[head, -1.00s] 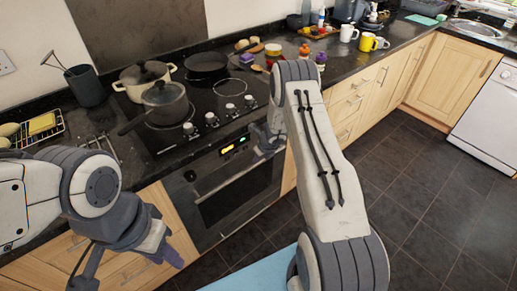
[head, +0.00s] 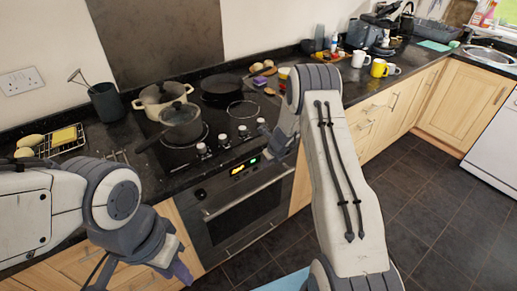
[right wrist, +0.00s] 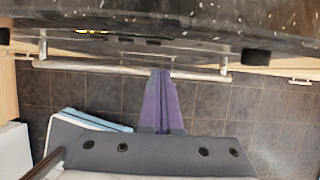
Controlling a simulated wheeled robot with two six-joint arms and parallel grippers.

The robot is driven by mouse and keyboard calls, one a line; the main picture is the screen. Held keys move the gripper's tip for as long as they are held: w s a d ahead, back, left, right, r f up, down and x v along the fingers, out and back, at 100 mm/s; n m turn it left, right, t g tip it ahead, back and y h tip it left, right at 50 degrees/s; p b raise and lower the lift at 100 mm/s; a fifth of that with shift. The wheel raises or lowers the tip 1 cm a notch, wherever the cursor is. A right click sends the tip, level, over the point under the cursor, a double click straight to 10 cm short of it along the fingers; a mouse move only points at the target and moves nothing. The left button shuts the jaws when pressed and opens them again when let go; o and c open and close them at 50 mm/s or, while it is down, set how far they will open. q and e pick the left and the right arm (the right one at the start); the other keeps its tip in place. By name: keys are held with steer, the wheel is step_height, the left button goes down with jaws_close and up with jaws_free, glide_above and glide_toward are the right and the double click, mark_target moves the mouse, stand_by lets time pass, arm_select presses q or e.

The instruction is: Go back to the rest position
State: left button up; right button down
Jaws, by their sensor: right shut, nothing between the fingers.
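My left gripper (head: 182,272) is at the lower left of the head view, in front of the cabinet doors and left of the oven. Its purple fingertips point down and to the right; whether they are parted is not clear. My right gripper (head: 268,140) is in front of the oven's upper edge in the head view, partly hidden by my own right arm. In the right wrist view its purple fingers (right wrist: 160,105) lie together, shut and empty, pointing at the oven handle's bar. I cannot tell the gap to the handle.
The oven (head: 240,205) stands close before both arms, under a hob with a cream pot (head: 160,97), a grey saucepan (head: 181,122) and a black pan (head: 222,86). A wire rack (head: 62,140) is at left. Mugs (head: 379,68) stand farther right. The tiled floor (head: 430,200) at right is clear.

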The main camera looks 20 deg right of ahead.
steer(key=s+a+r+n+y, duration=0.2)
steer(key=s+a+r+n, duration=0.1)
steer(key=a+r+n, duration=0.9)
steer(key=s+a+r+n+g, duration=0.1)
steer(key=s+a+r+n, duration=0.3)
steer(key=s+a, duration=0.25)
steer(key=s+a+r+n+g, duration=0.2)
steer(key=s+a+r+n, duration=0.1)
steer(key=s+a+n, duration=0.3)
steer(key=s+r+n+h, duration=0.1)
steer(key=s+r+n, duration=0.2)
steer(key=s+n, duration=0.6)
steer(key=s+r+n+g+h, duration=0.1)
steer(key=s+r+n, duration=0.2)
steer(key=s+n, duration=0.6)
steer(key=s, duration=0.6)
steer(key=shift+s+g, duration=0.3)
